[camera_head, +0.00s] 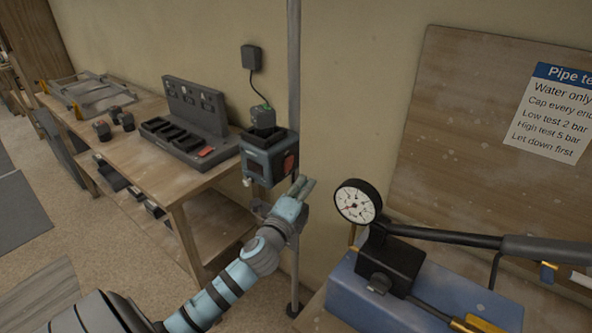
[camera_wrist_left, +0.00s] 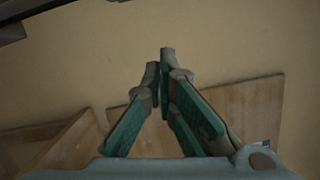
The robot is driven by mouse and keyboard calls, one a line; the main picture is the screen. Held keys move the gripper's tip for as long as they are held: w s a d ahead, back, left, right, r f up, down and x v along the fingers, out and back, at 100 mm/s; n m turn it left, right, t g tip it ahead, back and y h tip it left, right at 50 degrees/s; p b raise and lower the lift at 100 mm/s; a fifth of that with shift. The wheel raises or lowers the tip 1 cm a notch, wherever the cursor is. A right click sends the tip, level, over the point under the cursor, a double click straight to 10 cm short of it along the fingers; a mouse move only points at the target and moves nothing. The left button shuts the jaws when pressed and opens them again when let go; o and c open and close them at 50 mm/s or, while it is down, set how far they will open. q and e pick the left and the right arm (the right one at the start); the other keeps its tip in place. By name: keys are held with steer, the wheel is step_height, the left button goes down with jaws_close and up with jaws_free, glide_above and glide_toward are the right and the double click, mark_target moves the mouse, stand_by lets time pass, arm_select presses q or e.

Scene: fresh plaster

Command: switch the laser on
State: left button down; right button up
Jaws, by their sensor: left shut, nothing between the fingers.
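The laser (camera_head: 256,163) is a grey-blue box with a dark window and a red patch on its right side. It is mounted at the vertical pole (camera_head: 294,70), with a dark block on top and a cable up to the wall. My left gripper (camera_head: 306,184) is just right of and slightly below the laser, close to the red patch; whether it touches cannot be told. Its fingers meet at the tips, empty, as the left wrist view (camera_wrist_left: 159,62) also shows. A switch on the laser cannot be made out clearly. My right gripper is not in view.
A wooden bench (camera_head: 150,185) at left holds a dark charger rack (camera_head: 195,110) and small blocks. At right stand a blue test pump (camera_head: 345,290) with a round gauge (camera_head: 357,201) and a long handle. A board with a sign (camera_head: 550,112) leans behind.

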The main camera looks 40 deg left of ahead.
arm_select(q)
steer(key=a, duration=0.1)
steer(key=w+a, duration=0.1)
steer(key=a, duration=0.1)
steer(key=w+a+r, duration=0.1)
steer(key=shift+w+a, duration=0.15)
steer(key=shift+a, duration=0.15)
steer(key=s+d+r+n+p, duration=0.2)
steer(key=s+d, duration=0.3)
steer(key=s, duration=0.4)
steer(key=shift+s+d+p, duration=0.3)
steer(key=shift+d+p, duration=0.05)
steer(key=shift+p, duration=0.2)
